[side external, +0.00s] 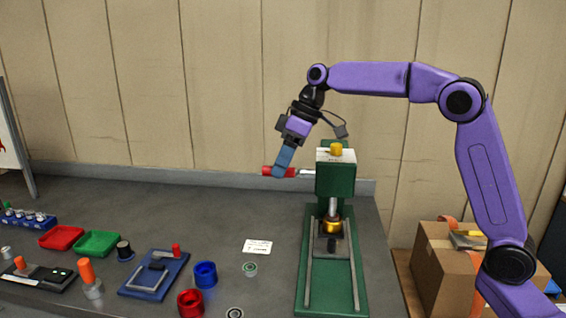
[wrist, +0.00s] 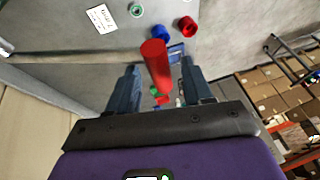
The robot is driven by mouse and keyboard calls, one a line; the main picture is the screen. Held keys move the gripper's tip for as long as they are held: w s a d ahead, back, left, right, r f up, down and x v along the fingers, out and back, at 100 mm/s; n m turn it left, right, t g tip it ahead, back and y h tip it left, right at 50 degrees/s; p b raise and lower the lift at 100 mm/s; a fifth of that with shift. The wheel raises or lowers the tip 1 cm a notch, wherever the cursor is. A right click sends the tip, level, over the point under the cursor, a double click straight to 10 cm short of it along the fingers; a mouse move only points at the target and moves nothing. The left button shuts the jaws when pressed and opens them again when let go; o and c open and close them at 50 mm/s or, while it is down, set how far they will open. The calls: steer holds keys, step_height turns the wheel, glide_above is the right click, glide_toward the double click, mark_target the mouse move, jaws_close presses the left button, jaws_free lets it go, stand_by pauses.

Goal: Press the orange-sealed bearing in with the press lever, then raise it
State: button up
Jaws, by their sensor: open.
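The green press (side external: 336,180) stands at the right of the bench. Its lever has a red handle (side external: 268,171) that sticks out to the left, roughly level and high. The ram comes down over a gold-coloured part (side external: 331,226) in the press; I cannot make out an orange seal there. My gripper (side external: 283,170) is open at the red handle, fingers pointing down. In the wrist view the red handle (wrist: 155,66) shows between the two spread fingers, with gaps on both sides. One finger hides part of the handle in the side view.
A white card (side external: 257,246) and a green-ringed bearing (side external: 250,269) lie left of the press. Blue (side external: 205,275) and red (side external: 190,303) cups, a blue fixture (side external: 154,275) and red (side external: 61,237) and green (side external: 97,243) trays stand farther left. Cardboard boxes (side external: 455,275) are at right.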

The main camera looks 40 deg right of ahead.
jaws_close()
steer(key=shift+s+a+f, duration=0.2)
steer(key=shift+f, duration=0.3)
step_height(320, 180, down, 8)
steer(key=s+a+t+h, duration=0.1)
steer(key=s+h, duration=0.1)
steer(key=shift+a+n+t, duration=0.3)
steer(key=shift+a+t, duration=0.1)
jaws_free()
steer(key=shift+w+r, duration=0.1)
steer(key=shift+d, duration=0.15)
steer(key=shift+r, duration=0.1)
